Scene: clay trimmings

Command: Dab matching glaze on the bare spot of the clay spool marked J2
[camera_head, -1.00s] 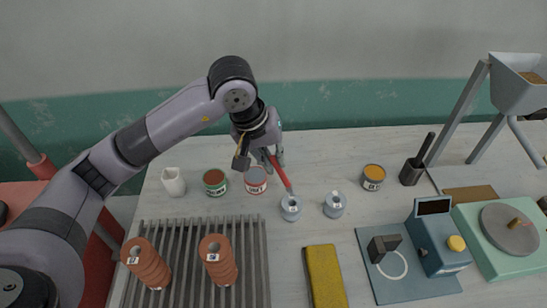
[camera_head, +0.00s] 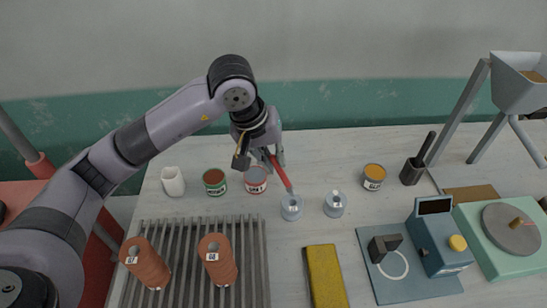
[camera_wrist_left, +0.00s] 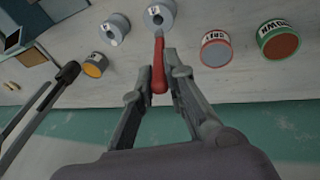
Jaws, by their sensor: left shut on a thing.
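My left gripper (camera_head: 268,158) is shut on a red-handled brush (camera_head: 280,174), which also shows between the fingers in the left wrist view (camera_wrist_left: 159,70). The brush slants down to the left grey-blue spool (camera_head: 292,208); its end is at the spool's top, but I cannot tell whether it touches. A second grey-blue spool (camera_head: 335,204) stands upright to the right. Both show at the top of the left wrist view, the near one (camera_wrist_left: 160,14) and the other (camera_wrist_left: 115,29). Their small marks are not readable, and no bare spot is clear. My right gripper is not in view.
Tins with a green label (camera_head: 214,182), a grey fill and red label (camera_head: 256,179), and an orange fill (camera_head: 373,177) stand around. A white cup (camera_head: 173,181) is far left. Two terracotta spools stand on a slatted rack (camera_head: 250,265). A yellow block (camera_head: 325,277) lies in front.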

